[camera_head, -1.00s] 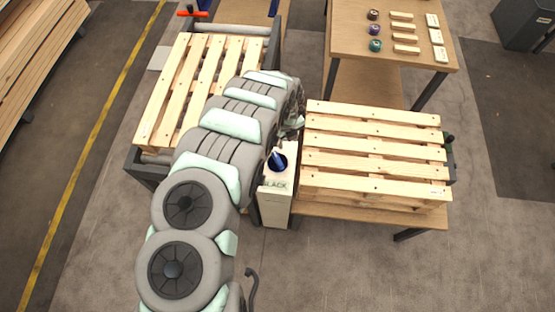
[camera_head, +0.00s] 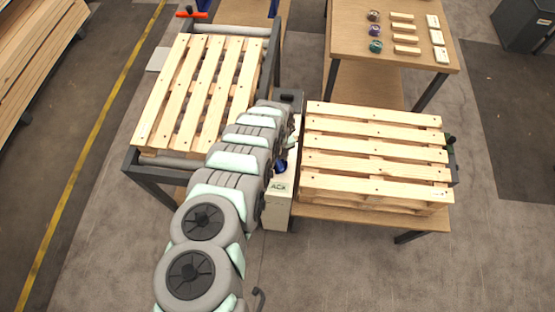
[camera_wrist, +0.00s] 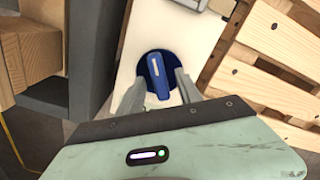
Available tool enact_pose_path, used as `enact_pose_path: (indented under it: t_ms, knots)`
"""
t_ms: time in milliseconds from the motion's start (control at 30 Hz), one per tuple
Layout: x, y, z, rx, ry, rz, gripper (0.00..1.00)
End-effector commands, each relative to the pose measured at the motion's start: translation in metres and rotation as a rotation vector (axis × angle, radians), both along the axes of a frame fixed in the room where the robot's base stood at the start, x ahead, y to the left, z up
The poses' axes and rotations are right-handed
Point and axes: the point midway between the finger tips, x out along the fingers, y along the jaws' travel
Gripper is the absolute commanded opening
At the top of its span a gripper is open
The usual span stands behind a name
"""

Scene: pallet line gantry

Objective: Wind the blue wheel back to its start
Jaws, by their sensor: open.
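The blue wheel (camera_wrist: 155,62) is a dark blue disc with a raised blue bar handle marked by a white line. It sits on the top of a white box (camera_wrist: 135,20). In the wrist view my gripper (camera_wrist: 161,80) is open, with one finger on each side of the bar handle. I cannot tell whether either finger touches it. In the head view the blue wheel (camera_head: 281,167) is partly covered by my arm. The white box (camera_head: 279,207) shows there with a partly hidden dark label, and my gripper is mostly hidden behind the arm.
A slatted pallet (camera_head: 375,155) stands close on the right of the box. Another pallet (camera_head: 200,90) lies on a dark-framed conveyor at left. A wooden table (camera_head: 350,40) at the back holds several small knobs, blocks and labels. Open floor lies in front.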

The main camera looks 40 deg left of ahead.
Motion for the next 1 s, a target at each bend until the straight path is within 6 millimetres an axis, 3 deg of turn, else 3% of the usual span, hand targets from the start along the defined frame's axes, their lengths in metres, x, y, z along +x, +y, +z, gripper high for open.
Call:
enact_pose_path:
  t_ms: [200, 533, 1000]
  knots:
    - [-0.0015, -0.0004, -0.0113, 0.001, 0.002, -0.001, 0.42]
    - [-0.0015, 0.0003, -0.0116, 0.002, 0.002, 0.000, 0.41]
    - [-0.0012, 0.0005, -0.0114, 0.002, 0.002, 0.000, 0.03]
